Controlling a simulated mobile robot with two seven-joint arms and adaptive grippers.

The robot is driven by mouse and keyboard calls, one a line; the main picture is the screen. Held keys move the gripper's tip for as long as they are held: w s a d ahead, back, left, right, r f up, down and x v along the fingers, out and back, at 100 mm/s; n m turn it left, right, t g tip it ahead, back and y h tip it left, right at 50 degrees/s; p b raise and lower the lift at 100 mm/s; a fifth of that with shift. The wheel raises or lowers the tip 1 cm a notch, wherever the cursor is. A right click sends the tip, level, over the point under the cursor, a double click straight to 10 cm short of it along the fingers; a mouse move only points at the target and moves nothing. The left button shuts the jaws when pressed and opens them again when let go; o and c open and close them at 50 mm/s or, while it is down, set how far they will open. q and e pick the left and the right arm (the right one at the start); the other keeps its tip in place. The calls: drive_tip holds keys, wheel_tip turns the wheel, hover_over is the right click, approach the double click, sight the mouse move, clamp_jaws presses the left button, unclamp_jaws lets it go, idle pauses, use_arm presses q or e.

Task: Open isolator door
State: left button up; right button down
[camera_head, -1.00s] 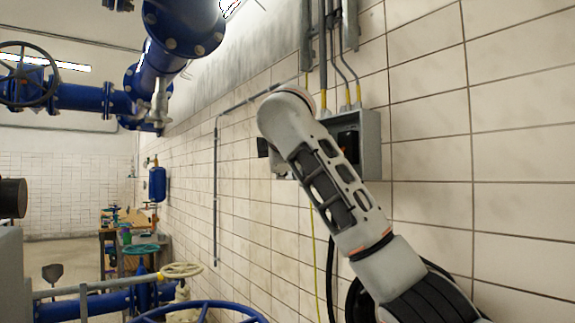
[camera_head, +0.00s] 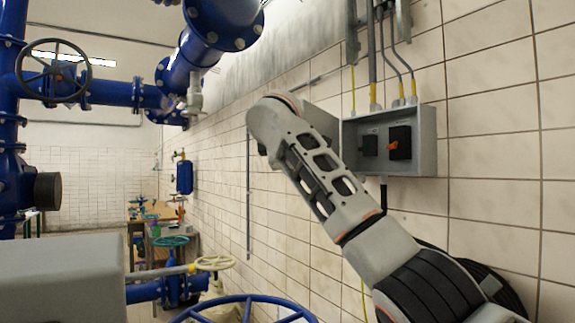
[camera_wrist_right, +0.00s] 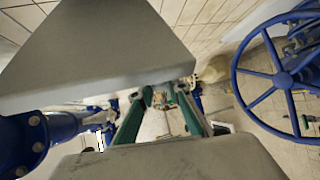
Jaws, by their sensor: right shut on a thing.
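The grey isolator box (camera_head: 427,140) is on the tiled wall in the head view. Its front is open, showing a black switch with a green mark (camera_head: 370,145) and one with an orange handle (camera_head: 399,146). The grey door (camera_head: 322,117) stands out at the box's left side, partly behind my right arm. In the right wrist view, a large grey panel (camera_wrist_right: 95,55), seemingly this door, fills the upper left. My right gripper (camera_wrist_right: 167,92) is shut on its edge, with green-sided fingers. In the head view my wrist mostly hides that gripper. My left gripper is not in view.
Conduits (camera_head: 373,60) rise from the box top. A coiled black hose (camera_head: 490,285) hangs below, behind my arm. A blue handwheel (camera_head: 245,310) is at the bottom; it likely shows in the wrist view too (camera_wrist_right: 284,80). Blue pipes (camera_head: 110,93) run at upper left.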

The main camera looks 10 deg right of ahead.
drive_tip(key=shift+w+h, duration=0.15)
drive_tip(key=shift+h, duration=0.15)
drive_tip(key=c, duration=1.9)
unclamp_jaws()
drive_tip(key=shift+d, duration=0.15)
drive_tip(key=shift+v, duration=3.85)
